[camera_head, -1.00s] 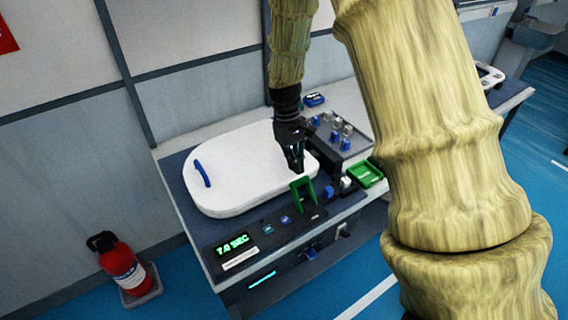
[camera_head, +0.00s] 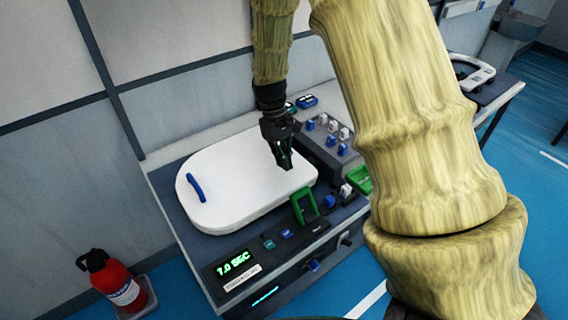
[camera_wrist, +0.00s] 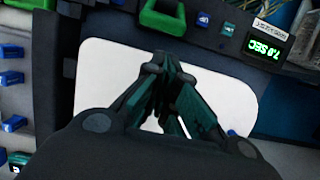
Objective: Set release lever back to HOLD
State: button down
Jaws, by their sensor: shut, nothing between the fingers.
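A green frame-shaped handle (camera_head: 304,206), probably the release lever, stands up from the front control strip of the test bench. It also shows at the top of the wrist view (camera_wrist: 162,20). No HOLD marking is readable. My gripper (camera_head: 285,164) is shut and empty, pointing down above the right part of the white lid, behind and left of the green handle and apart from it. In the wrist view the closed fingertips (camera_wrist: 168,62) are over the white lid, below the green handle in the picture.
The white lid (camera_head: 235,175) has a blue handle (camera_head: 195,187). A display (camera_head: 236,262) reads 7.0 SEC. A box with blue and white switches (camera_head: 330,140) and a green tray (camera_head: 360,181) lie to the right. A red extinguisher (camera_head: 112,280) stands on the floor at left.

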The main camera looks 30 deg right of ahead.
jog(key=p+x, duration=0.2)
jog(key=x, duration=0.6)
jog(key=shift+f+p, duration=0.2)
jog(key=shift+p, duration=0.1)
jog(key=shift+s, duration=0.15)
